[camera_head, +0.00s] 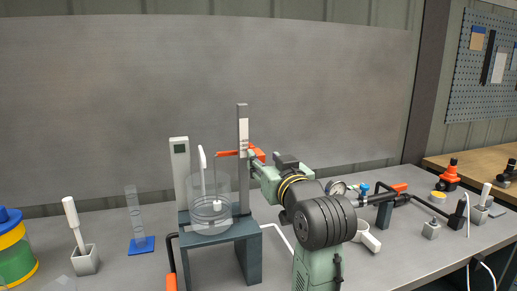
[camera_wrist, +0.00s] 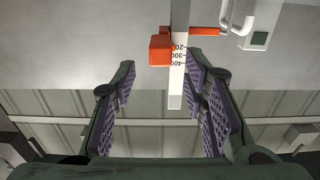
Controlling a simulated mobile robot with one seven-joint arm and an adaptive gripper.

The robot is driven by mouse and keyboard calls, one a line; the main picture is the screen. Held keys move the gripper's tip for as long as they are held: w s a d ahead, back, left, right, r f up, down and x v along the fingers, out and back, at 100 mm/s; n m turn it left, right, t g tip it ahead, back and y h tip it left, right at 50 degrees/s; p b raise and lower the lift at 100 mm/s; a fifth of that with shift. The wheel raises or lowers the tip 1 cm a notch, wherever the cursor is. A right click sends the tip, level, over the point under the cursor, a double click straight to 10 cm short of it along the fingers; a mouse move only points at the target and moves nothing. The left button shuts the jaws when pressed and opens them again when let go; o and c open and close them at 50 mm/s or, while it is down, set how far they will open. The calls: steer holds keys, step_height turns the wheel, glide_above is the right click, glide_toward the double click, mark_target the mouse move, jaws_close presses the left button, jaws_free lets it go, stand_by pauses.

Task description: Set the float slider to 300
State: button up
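The float slider (camera_wrist: 160,50) is an orange-red block on the upright scale post (camera_wrist: 176,90). In the wrist view it sits beside the printed marks 200, 300 and 400; which mark it lines up with I cannot tell. An orange rod (camera_wrist: 204,31) runs from the post to the right. In the head view the orange slider arm (camera_head: 228,153) shows at the post (camera_head: 242,125), above the clear vessel (camera_head: 209,205). My gripper (camera_wrist: 160,66) is open, its two dark padded fingers apart on either side of the post and slider, with no visible contact.
The vessel stands on a dark stand (camera_head: 248,262) with a grey upright (camera_head: 180,165) at its left. A white bent tube (camera_head: 202,158) rises beside the post. A blue-based cylinder (camera_head: 140,245) stands left; a gauge and valves (camera_head: 385,195) stand right of my arm.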

mark_target(261, 155)
steer(key=shift+p+x, duration=0.7)
steer(key=shift+x, duration=2.1)
steer(key=shift+c, duration=0.4)
jaws_close()
